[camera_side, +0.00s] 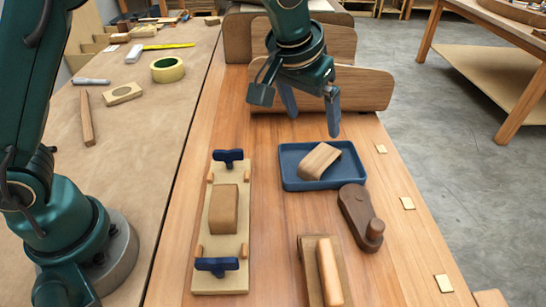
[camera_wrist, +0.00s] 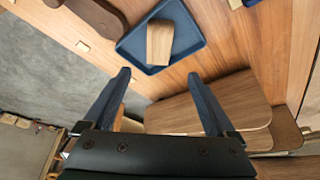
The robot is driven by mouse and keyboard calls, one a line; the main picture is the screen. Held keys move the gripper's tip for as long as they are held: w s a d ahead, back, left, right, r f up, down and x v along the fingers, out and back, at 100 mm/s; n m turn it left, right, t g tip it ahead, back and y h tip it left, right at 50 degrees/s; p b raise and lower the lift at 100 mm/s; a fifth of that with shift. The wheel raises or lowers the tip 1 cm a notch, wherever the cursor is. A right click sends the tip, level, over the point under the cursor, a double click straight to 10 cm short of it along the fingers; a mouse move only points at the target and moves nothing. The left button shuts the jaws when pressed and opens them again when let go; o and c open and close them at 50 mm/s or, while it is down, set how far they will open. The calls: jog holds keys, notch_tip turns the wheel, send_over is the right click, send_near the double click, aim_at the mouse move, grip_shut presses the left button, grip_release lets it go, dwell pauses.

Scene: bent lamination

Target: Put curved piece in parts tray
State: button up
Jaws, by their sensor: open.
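The curved piece (camera_side: 317,161) is a light brown bent wooden strip. It lies inside the blue parts tray (camera_side: 344,174), set at a slant to the tray's sides. In the wrist view the curved piece (camera_wrist: 160,42) shows its pale top face, within the rim of the tray (camera_wrist: 187,24). My gripper (camera_side: 312,121) is open and empty, up above the bench near the back edge of the tray. In the wrist view the fingers of my gripper (camera_wrist: 158,76) are spread wide, with the tray and piece beyond them and nothing between them.
A forming board (camera_side: 221,275) with blue-handled clamps and a curved wooden block (camera_side: 223,208) stands left of the tray. A dark wooden tool (camera_side: 357,214) and a block with a light handle (camera_side: 328,270) lie in front. Upright curved panels (camera_side: 365,88) stand behind my gripper.

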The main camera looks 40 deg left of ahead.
jog(key=s+a+r, duration=0.3)
jog(key=s+a, duration=0.2)
jog(key=s, duration=0.2)
jog(key=s+a+r, duration=0.2)
jog(key=s+a, duration=0.2)
jog(key=s, duration=0.3)
jog(key=s+a+f+t, duration=0.1)
jog(key=s+f, duration=0.1)
jog(key=s, duration=0.5)
jog(key=shift+a+f, duration=0.3)
jog(key=shift+f, duration=0.05)
